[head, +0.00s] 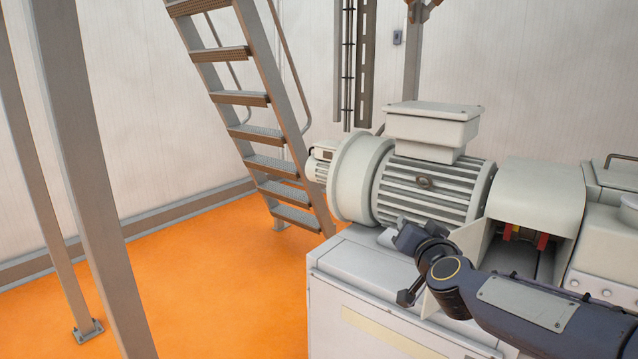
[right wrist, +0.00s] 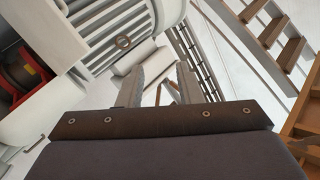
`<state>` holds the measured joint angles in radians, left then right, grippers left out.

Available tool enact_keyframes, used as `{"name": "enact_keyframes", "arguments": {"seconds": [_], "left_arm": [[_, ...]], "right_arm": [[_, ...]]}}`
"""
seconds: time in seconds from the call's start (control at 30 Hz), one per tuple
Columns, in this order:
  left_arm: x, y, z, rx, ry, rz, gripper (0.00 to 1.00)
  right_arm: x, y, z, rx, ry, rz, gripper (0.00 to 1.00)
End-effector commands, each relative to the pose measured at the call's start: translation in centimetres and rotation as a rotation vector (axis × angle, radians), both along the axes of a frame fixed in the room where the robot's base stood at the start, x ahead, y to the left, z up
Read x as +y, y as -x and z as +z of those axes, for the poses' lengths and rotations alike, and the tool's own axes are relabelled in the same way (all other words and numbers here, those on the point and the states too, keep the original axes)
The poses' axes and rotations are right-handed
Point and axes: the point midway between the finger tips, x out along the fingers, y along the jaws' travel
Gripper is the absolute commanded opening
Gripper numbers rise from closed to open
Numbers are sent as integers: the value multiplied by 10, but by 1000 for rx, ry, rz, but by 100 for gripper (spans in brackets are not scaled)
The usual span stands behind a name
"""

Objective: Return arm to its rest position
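My right arm (head: 520,305) comes in from the right in the head view, over the front of the grey machine. My right gripper (head: 396,232) is in front of the ribbed motor (head: 425,190), above the machine's light base cabinet (head: 365,270). In the right wrist view the two fingers of my right gripper (right wrist: 158,82) stand apart with nothing between them. Whether the gripper touches the machine cannot be told. My left arm and gripper are not in view.
An open housing (head: 540,195) with red and yellow parts inside is right of the motor. A steep metal stair (head: 255,115) stands behind, left of the machine. Grey posts (head: 85,170) rise at the left. The orange floor (head: 220,290) between is clear.

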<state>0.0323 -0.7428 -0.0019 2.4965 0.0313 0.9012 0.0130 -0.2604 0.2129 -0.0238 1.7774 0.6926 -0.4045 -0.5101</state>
Motion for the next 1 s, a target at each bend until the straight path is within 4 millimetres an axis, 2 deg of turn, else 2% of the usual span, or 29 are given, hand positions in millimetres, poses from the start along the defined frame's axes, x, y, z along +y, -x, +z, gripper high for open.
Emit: {"name": "enact_keyframes", "arguments": {"seconds": [0.03,0.07,0.17,0.3,0.4,0.5,0.6,0.7,0.8,1.0], "left_arm": [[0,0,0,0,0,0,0],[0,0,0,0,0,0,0],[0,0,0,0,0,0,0],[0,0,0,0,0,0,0],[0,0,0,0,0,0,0],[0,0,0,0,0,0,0],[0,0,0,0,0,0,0],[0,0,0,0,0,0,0],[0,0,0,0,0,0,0],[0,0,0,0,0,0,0]], "right_arm": [[-7,29,0,34,-7,69,32],[-7,46,-3,62,-11,114,32],[-8,110,-26,189,-12,247,32],[-8,205,-77,415,0,366,32],[-10,266,-116,578,12,401,32],[-13,315,-149,718,19,406,32],[-16,350,-173,824,23,398,32],[-17,369,-186,885,25,390,32],[-18,377,-191,910,27,387,32],[-18,377,-191,911,27,388,32]]}}
